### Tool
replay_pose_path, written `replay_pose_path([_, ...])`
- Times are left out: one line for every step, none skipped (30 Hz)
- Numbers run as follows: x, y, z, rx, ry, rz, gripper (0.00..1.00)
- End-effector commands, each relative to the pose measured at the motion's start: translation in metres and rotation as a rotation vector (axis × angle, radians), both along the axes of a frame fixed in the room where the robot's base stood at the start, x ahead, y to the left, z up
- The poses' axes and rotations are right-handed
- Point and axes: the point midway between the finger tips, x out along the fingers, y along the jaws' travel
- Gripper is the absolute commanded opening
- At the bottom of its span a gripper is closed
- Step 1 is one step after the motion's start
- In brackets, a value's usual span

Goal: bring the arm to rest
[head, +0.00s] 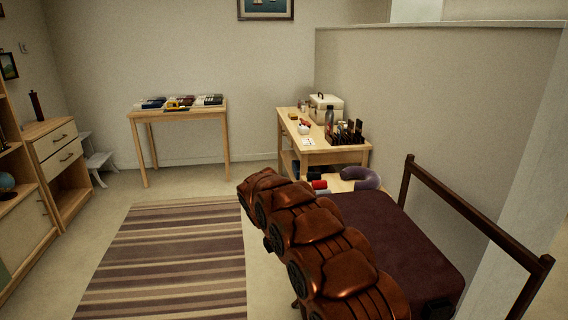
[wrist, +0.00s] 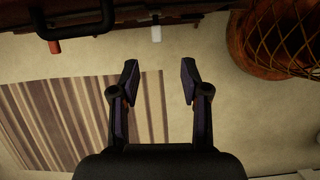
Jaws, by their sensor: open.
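My gripper (wrist: 159,82) is open in the wrist view, with its two dark fingers apart and nothing between them. Pale floor shows between and beyond the fingertips. My copper-coloured arm reaches from the bottom right towards the middle of the head view, above the floor and partly in front of a dark maroon block. My gripper cannot be made out in the head view.
A maroon flat-topped block (head: 405,240) stands beside a dark wooden rail (head: 480,222) at right. A striped rug (head: 170,262) also shows in the wrist view (wrist: 50,115). A woven basket (wrist: 285,40) and a dark handled object (wrist: 75,12) lie at that view's top.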

Motion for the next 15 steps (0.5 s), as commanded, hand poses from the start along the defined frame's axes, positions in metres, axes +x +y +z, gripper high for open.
replay_pose_path([-0.005,-0.007,0.013,0.005,-0.007,-0.03,0.46])
replay_pose_path([-0.009,-0.012,0.02,0.009,-0.012,-0.052,0.46])
replay_pose_path([-0.015,-0.019,0.028,0.015,-0.016,-0.083,0.46])
replay_pose_path([-0.02,-0.023,0.034,0.02,-0.021,-0.11,0.46])
replay_pose_path([-0.025,-0.028,0.041,0.026,-0.025,-0.135,0.46])
replay_pose_path([-0.032,-0.034,0.051,0.032,-0.032,-0.17,0.46])
replay_pose_path([-0.038,-0.039,0.056,0.036,-0.035,-0.196,0.46])
replay_pose_path([-0.043,-0.044,0.062,0.039,-0.038,-0.221,0.46])
replay_pose_path([-0.05,-0.05,0.07,0.046,-0.046,-0.256,0.46])
replay_pose_path([-0.056,-0.054,0.077,0.052,-0.051,-0.283,0.46])
replay_pose_path([-0.062,-0.059,0.082,0.055,-0.052,-0.308,0.46])
replay_pose_path([-0.071,-0.065,0.088,0.06,-0.056,-0.342,0.46])
replay_pose_path([-0.077,-0.069,0.094,0.064,-0.061,-0.369,0.46])
replay_pose_path([-0.082,-0.073,0.1,0.069,-0.066,-0.394,0.46])
replay_pose_path([-0.091,-0.078,0.107,0.074,-0.07,-0.429,0.46])
